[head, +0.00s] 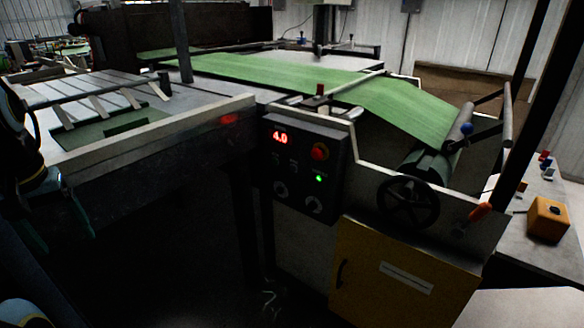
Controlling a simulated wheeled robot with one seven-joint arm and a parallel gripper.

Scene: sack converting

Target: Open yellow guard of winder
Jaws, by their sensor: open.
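The yellow guard (375,262) of the winder is a flat panel low on the front of the machine. It looks closed, flush with the frame around it. A dark handle (341,272) is on its left side and a pale label (406,278) is at its middle. My gripper (66,243) hangs at the left edge of the picture, pointing down, with its two teal fingers apart and nothing visible between them. It is well to the left of the guard and touches nothing that I can see. Dark shadow hides part of it.
A control box (303,172) with a lit 4.0 display and red button sits above and left of the guard. A black handwheel (408,203) is above the guard. Green web (400,100) runs to the roll. A slatted table (150,135) is near my arm. An orange box (547,218) stands at right.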

